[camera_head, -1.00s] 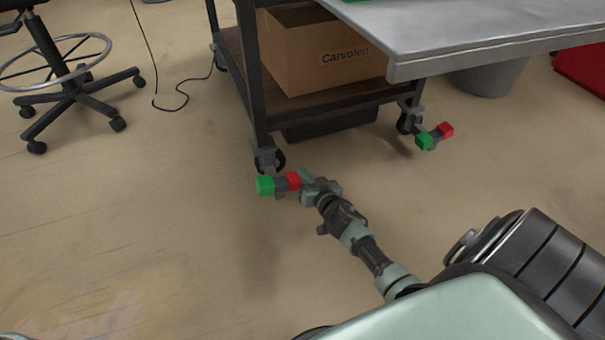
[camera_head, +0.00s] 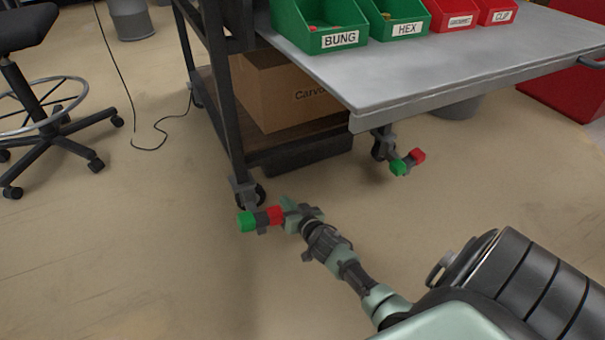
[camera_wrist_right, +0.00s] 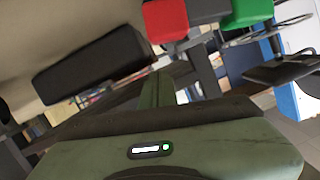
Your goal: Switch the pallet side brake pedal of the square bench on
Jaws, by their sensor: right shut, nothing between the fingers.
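The near brake pedal (camera_head: 262,218) sits at the caster under the near corner of the bench (camera_head: 440,75). It has a green end at left and a red end at right. My right gripper (camera_head: 289,211) is shut and empty, right beside the red end; I cannot tell whether they touch. In the right wrist view the red end (camera_wrist_right: 165,20) and green end (camera_wrist_right: 246,10) show at the top, past the shut fingers (camera_wrist_right: 157,92). A second pedal (camera_head: 408,162) with green and red ends is at the caster further right. My left gripper is not in view.
A cardboard box (camera_head: 285,95) lies on the lower shelf. Green bins (camera_head: 330,42) and red bins (camera_head: 452,14) stand on the bench top. A wheeled stool (camera_head: 45,100) is at left, with a cable (camera_head: 150,146) on the floor. Floor in front is clear.

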